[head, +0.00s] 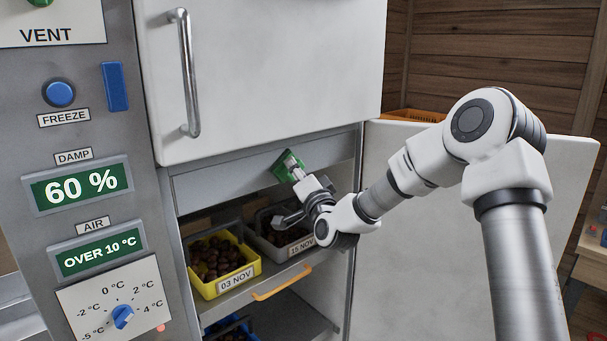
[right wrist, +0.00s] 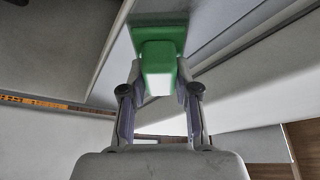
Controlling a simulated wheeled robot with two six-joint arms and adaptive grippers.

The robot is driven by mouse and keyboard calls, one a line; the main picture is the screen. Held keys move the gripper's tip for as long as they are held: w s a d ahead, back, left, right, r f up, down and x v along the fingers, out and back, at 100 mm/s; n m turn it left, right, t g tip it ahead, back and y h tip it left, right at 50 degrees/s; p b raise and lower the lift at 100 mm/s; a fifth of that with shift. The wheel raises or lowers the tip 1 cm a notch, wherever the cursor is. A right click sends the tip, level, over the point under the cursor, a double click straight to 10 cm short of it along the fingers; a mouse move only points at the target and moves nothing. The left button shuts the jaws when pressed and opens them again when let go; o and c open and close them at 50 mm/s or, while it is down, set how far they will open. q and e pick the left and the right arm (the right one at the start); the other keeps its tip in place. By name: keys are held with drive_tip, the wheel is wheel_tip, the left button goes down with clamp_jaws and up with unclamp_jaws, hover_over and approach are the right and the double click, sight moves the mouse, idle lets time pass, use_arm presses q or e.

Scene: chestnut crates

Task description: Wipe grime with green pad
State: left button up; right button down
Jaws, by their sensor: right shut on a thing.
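The green pad (head: 283,167) is in my right gripper (head: 299,177), whose fingers are shut on its block-like grip. In the right wrist view the pad (right wrist: 160,35) lies at the far end of the right gripper (right wrist: 158,85), between its two fingers. The pad is at the grey panel (head: 235,180) above the shelf opening of the cabinet; I cannot tell whether it touches. I make out no clear grime; any behind the pad or arm is hidden. My left gripper is not in view.
Below the panel, a yellow crate (head: 258,265) marked 03 NOV and a grey crate (head: 262,240) marked 15 NOV hold chestnuts on a shelf with an orange handle (head: 282,284). The lower door (head: 440,250) stands open at right. The upper door (head: 270,70) is closed.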

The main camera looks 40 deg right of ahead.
sight(277, 170)
drive_tip(key=shift+a+f+b, duration=0.15)
drive_tip(key=shift+a+b, duration=0.3)
drive_tip(key=shift+a, duration=0.65)
drive_tip(key=shift+s+a, duration=0.1)
drive_tip(key=shift+a, duration=0.4)
drive_tip(key=shift+a+b, duration=0.5)
drive_tip(key=shift+b, duration=0.05)
drive_tip(key=shift+s+a+b, duration=0.15)
drive_tip(key=shift+a+b, duration=0.2)
drive_tip(key=shift+a, duration=0.95)
drive_tip(key=shift+d, duration=0.15)
